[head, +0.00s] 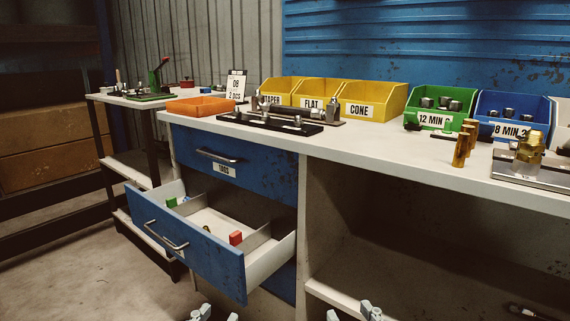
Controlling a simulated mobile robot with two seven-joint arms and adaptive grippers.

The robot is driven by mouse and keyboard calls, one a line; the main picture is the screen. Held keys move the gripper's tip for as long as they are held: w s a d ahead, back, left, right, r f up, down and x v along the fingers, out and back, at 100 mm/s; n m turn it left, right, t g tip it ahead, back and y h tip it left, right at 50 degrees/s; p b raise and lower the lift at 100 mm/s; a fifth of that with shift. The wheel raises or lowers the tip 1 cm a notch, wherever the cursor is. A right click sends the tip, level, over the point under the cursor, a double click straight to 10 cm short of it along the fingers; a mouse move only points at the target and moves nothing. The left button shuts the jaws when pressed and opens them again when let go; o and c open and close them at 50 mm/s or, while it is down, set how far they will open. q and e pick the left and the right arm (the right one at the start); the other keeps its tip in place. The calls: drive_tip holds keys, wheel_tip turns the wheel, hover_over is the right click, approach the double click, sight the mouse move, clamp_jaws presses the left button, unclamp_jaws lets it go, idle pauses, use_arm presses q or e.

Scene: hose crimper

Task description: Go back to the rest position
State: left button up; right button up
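Only the tips of my two grippers show at the bottom edge of the head view. My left gripper (217,315) is below the open drawer, its two tips apart with nothing seen between them. My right gripper (351,314) is in front of the bench's lower shelf, its tips also apart and empty as far as I can see. Both are clear of the bench top. The rest of both grippers and the arms are out of the picture.
A blue drawer (185,246) is pulled out, with a red block (236,238) and a green block (171,202) inside. The bench top (380,141) carries yellow, green and blue bins, an orange tray (201,106), a black fixture (270,123) and brass fittings (461,149).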

use_arm(q)
drive_tip(key=s+a+f+n+g+y+p, duration=0.1)
drive_tip(key=a+f+g+y+p, duration=0.15)
drive_tip(key=f, duration=0.35)
drive_tip(key=s+a+f+n+g+y+p, duration=0.1)
drive_tip(key=a+f+g+p, duration=0.2)
drive_tip(key=f, duration=0.3)
use_arm(e)
drive_tip(key=s+d+f+g+h, duration=0.1)
drive_tip(key=d+f+g+h, duration=0.35)
drive_tip(key=f, duration=0.95)
use_arm(q)
drive_tip(key=s+a+f+g+y+p, duration=0.2)
drive_tip(key=s+a+f+g+p, duration=0.2)
drive_tip(key=s+a+f+g, duration=0.3)
drive_tip(key=s+a+f, duration=0.3)
drive_tip(key=f, duration=0.2)
drive_tip(key=shift+s+a+f+n+g, duration=0.2)
drive_tip(key=shift+s+f+n+g, duration=0.15)
drive_tip(key=shift+s+n, duration=0.05)
use_arm(e)
drive_tip(key=s+d+f+m+g+h, duration=0.1)
drive_tip(key=s+d+f+m+g, duration=0.1)
drive_tip(key=s+d+f+g, duration=0.7)
wheel_tip(320, 180, down, 3)
drive_tip(key=s+d, duration=0.2)
drive_tip(key=d, duration=0.1)
drive_tip(key=shift+s, duration=0.25)
